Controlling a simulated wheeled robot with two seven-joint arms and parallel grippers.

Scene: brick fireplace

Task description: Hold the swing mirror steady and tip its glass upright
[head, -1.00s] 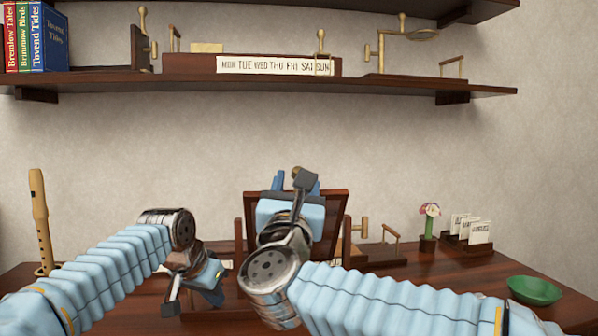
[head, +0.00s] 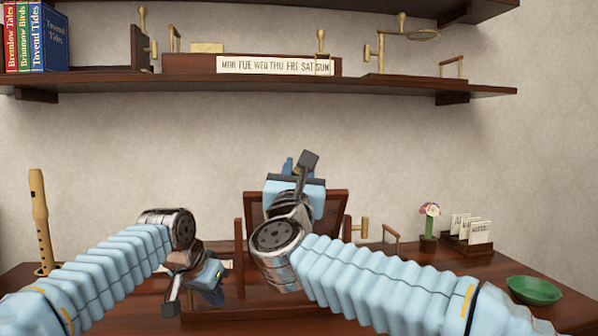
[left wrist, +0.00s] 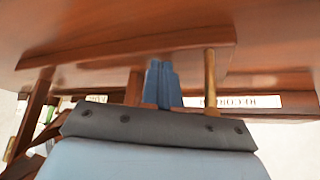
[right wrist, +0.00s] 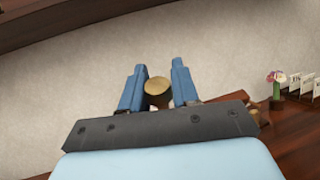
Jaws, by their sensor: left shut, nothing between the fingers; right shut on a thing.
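The swing mirror, a dark wooden frame (head: 338,204) between wooden posts, stands on the desk in the middle of the head view. My right arm covers much of it, and its glass face and exact tilt are hard to see. My right gripper (right wrist: 158,95) is shut on a round brass knob (right wrist: 157,86), at the top of the mirror in the head view. My left gripper (left wrist: 162,84) is shut and empty, low by the mirror's left side. In the left wrist view its fingers point at a wooden bar (left wrist: 120,52) beside a brass rod (left wrist: 210,82); contact is unclear.
A brass peg stand (head: 363,228) is close right of the mirror. A flower pot (head: 428,243), card holder (head: 470,246) and green bowl (head: 534,290) stand further right. A wooden recorder (head: 40,215) stands at left. A loaded shelf (head: 400,90) spans above.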

